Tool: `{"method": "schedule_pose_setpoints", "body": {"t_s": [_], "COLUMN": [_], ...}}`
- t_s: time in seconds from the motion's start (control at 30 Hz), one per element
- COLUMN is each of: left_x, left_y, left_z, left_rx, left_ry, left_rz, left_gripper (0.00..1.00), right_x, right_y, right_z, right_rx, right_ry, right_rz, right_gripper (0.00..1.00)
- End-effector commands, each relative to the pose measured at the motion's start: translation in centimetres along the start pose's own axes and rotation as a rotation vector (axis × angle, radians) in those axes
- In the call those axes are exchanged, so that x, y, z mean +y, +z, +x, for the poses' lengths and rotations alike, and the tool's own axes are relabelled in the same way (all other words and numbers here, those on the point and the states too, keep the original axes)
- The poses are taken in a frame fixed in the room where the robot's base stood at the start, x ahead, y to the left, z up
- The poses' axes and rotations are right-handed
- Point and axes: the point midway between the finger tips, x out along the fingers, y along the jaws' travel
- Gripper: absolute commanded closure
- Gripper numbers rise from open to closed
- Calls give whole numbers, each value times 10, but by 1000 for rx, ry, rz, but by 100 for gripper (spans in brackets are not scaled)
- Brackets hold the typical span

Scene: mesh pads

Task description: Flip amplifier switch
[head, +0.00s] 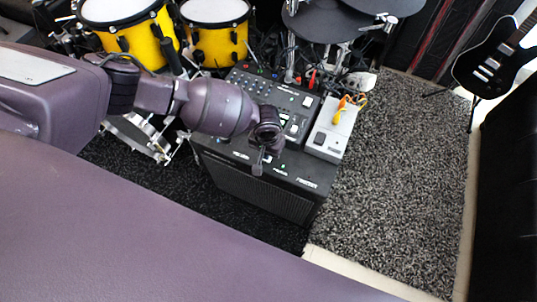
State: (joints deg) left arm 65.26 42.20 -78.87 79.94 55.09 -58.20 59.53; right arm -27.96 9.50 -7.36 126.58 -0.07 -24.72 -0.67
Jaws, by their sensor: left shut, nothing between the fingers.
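The amplifier (262,197) appears to be the black box on the carpet in the middle of the head view, with a dark grille front and small marks along its top edge. My left gripper (258,166) is shut and empty, pointing down over the amplifier's top near its front edge. I cannot tell whether its fingertips touch the surface. I cannot make out the amplifier's switch for certain; my left arm and gripper cover part of the top. My right gripper is not in view.
A black mixer panel (262,92) with knobs lies behind my left arm. Yellow drums (218,45) stand at the back, a black guitar (487,66) at far right. The grey rug (400,180) is clear.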

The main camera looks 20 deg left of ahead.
Motion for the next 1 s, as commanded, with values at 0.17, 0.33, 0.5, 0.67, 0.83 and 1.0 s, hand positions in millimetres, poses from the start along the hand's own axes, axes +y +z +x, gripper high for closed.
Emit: {"method": "schedule_pose_setpoints", "body": {"t_s": [0.17, 0.33, 0.5, 0.67, 0.83, 1.0], "left_x": [0, 0, 0, 0, 0, 0], "left_y": [0, 0, 0, 0, 0, 0], "left_z": [0, 1, 3, 5, 7, 9], "left_rx": [0, 0, -1, -1, 0, 0], "left_ry": [0, 0, 0, 0, 0, 0], "left_rz": [0, 0, 0, 0, 0, 0], "left_gripper": [100, 100, 100, 100, 100, 100], "right_x": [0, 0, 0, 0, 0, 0], "right_y": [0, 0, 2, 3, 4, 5], "right_z": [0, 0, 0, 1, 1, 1], "right_rx": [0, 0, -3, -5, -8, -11], "right_ry": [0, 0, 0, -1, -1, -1], "right_rz": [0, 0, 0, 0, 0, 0], "right_gripper": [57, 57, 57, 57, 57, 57]}}
